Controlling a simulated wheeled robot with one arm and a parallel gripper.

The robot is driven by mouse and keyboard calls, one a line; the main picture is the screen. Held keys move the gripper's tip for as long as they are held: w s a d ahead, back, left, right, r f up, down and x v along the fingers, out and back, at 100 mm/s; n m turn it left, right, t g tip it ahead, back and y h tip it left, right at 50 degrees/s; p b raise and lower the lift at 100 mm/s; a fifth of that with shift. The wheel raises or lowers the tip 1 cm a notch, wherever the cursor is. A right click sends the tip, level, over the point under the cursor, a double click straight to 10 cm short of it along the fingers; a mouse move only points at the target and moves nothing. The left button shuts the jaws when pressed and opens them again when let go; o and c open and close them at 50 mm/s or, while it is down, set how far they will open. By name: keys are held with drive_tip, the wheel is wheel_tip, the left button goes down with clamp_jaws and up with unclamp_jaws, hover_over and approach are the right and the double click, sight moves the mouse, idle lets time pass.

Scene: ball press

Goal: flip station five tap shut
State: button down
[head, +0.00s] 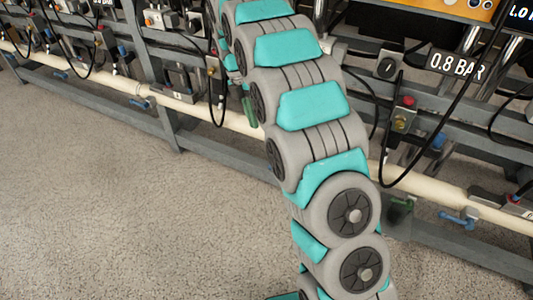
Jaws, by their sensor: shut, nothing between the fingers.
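A long cream pipe (235,122) runs along the front of a grey rack, with small taps on it. A tap with a blue handle (458,218) is at the right, below the pipe. Another blue tap (140,103) is left of centre. I cannot read station numbers, so I cannot tell which tap is station five's. My teal and grey arm crosses the middle of the view and hides part of the pipe.
A sign reading 0.8 BAR (457,65) hangs at upper right, below an orange panel (455,8). Black hoses (440,135) loop in front of the rack. A low grey rail (225,155) runs under the pipe. The speckled floor (110,220) is clear at lower left.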

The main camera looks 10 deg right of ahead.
drive_tip(key=s+d+f, duration=0.1)
drive_tip(key=f, duration=0.5)
drive_tip(key=s+d+f+n, duration=0.1)
drive_tip(key=d+f, duration=0.1)
drive_tip(key=f, duration=0.4)
drive_tip(key=shift+s+d+b, duration=0.25)
drive_tip(key=shift+b, duration=0.15)
drive_tip(key=shift+p, duration=0.35)
